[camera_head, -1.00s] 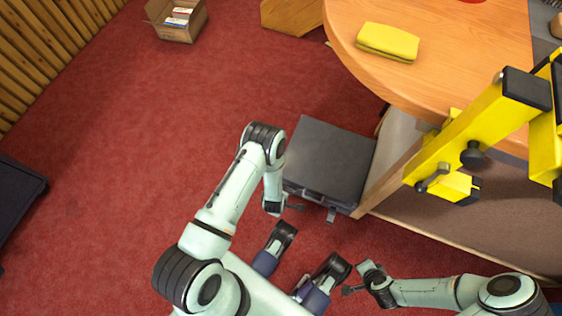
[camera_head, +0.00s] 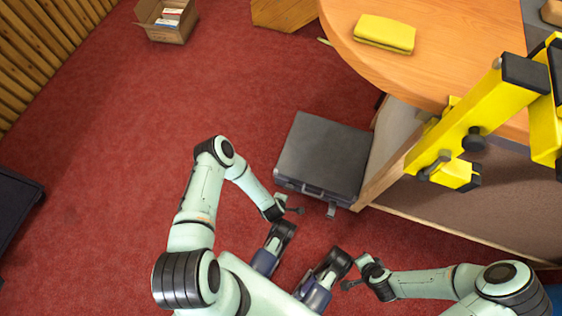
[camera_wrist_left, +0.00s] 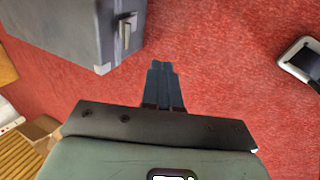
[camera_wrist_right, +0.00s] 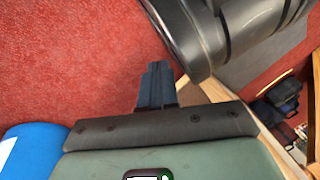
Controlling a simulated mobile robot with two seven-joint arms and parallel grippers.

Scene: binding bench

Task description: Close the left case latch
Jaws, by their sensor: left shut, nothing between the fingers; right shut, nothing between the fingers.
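The dark grey case (camera_head: 325,155) lies on the red carpet beside the desk; it also shows at the top left of the left wrist view (camera_wrist_left: 60,30). A handle (camera_head: 313,191) is on its near side. A latch (camera_head: 331,210) sticks out from the near side, right of the handle. The left latch is too small to judge in the head view. A pale metal latch (camera_wrist_left: 126,32) shows in the left wrist view; I cannot tell which one. My left gripper (camera_head: 300,211) is shut and empty, just in front of the case, apart from it. My right gripper (camera_head: 346,286) is shut and empty, farther off.
A wooden desk (camera_head: 440,70) with a yellow folded cloth (camera_head: 385,33) stands right of the case, its side panel close by. A yellow frame (camera_head: 465,120) juts over the right side. An open cardboard box (camera_head: 168,22) stands far back.

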